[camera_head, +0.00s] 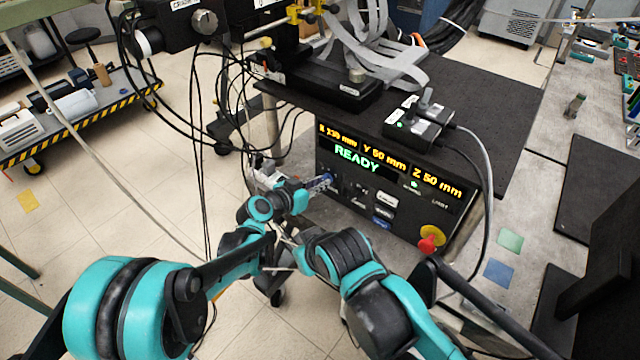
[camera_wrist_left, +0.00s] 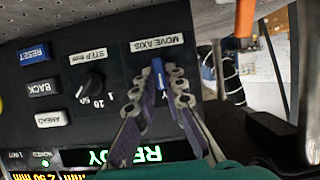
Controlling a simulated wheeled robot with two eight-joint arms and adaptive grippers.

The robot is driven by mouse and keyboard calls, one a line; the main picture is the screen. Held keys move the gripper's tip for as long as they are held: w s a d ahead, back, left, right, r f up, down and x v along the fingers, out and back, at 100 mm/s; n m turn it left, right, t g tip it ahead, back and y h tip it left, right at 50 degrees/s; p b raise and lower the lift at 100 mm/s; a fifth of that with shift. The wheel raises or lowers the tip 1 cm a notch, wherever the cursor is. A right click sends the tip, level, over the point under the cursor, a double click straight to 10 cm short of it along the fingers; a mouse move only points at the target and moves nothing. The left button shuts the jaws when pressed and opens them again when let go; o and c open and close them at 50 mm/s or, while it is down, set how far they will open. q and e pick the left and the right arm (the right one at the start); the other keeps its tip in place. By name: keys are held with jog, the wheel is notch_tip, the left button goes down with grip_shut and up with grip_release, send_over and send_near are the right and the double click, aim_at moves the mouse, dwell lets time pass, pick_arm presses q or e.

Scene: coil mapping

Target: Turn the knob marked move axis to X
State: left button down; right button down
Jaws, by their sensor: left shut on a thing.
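The black control panel (camera_head: 345,205) has a knob row at its left end. In the left wrist view the blue move axis knob (camera_wrist_left: 158,68) sits beside its upside-down MOVE AXIS label (camera_wrist_left: 157,43). My left gripper (camera_head: 322,183) is at the knob; in the wrist view its fingertips (camera_wrist_left: 165,74) are shut on the knob, one on each side. The knob's grip runs roughly up and down in that picture. The fingers hide most of the axis letters, so I cannot tell which one it points to. My right arm is bent beside the left one; its fingers are unclear.
A black STEP knob (camera_wrist_left: 95,86) and the RESET, BACK and AHEAD buttons are beside it. A red-and-yellow stop button (camera_head: 430,243) is at the panel's right end. The display (camera_head: 378,163) reads READY. Cables hang left of the panel.

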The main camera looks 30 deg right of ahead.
pick_arm(q)
jog(key=n+g, duration=0.1)
jog(key=n, duration=0.1)
jog(key=n+g+h+b, duration=0.1)
jog(key=n, duration=0.1)
jog(key=n+g+h, duration=0.1)
jog(key=shift+w+a+f+n+b, duration=0.1)
jog(key=shift+w+f+n+b, duration=0.05)
jog(key=shift+w+n+b, duration=0.25)
dwell(0.4)
jog(key=c, duration=1.6)
grip_release()
jog(key=shift+a, duration=0.1)
jog(key=v, duration=1.1)
jog(key=shift+a, duration=0.4)
